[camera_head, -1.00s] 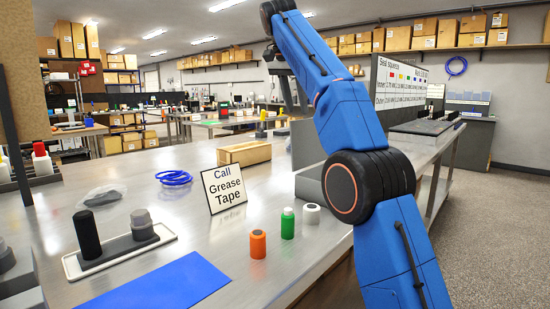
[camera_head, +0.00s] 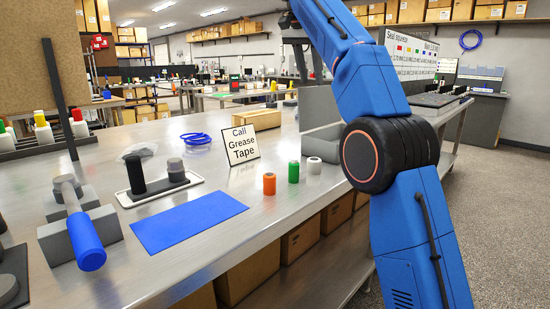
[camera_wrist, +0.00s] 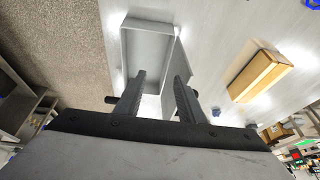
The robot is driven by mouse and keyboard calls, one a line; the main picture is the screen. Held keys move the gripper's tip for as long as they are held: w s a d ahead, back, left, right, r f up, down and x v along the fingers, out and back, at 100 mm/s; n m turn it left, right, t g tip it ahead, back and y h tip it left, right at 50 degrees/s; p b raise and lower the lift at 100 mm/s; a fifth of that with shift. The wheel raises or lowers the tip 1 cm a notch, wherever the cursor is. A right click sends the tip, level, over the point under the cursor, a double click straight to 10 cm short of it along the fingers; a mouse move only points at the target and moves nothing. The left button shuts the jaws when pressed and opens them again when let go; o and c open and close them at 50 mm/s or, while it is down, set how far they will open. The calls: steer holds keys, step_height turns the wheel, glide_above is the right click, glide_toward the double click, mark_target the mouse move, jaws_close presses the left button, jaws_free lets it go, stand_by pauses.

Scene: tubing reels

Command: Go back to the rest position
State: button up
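My gripper (camera_wrist: 160,76) shows in the wrist view with its two dark fingers apart and nothing between them. It hangs over a bench, and beyond the fingertips are a grey open tray (camera_wrist: 127,52) and a grey panel. In the head view my blue arm rises on the right and reaches toward the back. A dark part shows at its far end, but the fingers cannot be made out there.
The metal bench holds a sign (camera_head: 240,145), orange (camera_head: 269,184), green (camera_head: 293,172) and white (camera_head: 314,166) rolls, a blue mat (camera_head: 188,217), a blue-handled tool (camera_head: 86,240) and blue tubing (camera_head: 196,138). Floor is clear at right.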

steer(key=s+d+f+n, duration=0.2)
steer(key=s+d+f, duration=0.25)
steer(key=s, duration=0.25)
steer(key=s+d+f+n+y, duration=0.1)
steer(key=s+d+f+n, duration=0.15)
steer(key=s+d, duration=0.35)
steer(key=s+d+f+n, duration=0.1)
steer(key=s+d+f, duration=0.3)
steer(key=s, duration=0.4)
steer(key=s+d+f+n+y, duration=0.1)
steer(key=s+d+f, duration=0.1)
steer(key=s+f, duration=1.1)
steer(key=s+d+f+n+t, duration=0.1)
steer(key=s+f+n, duration=0.1)
steer(key=s+f, duration=1.1)
step_height(320, 180, down, 6)
steer(key=shift+d+f+y, duration=0.1)
steer(key=shift+d+y, duration=0.3)
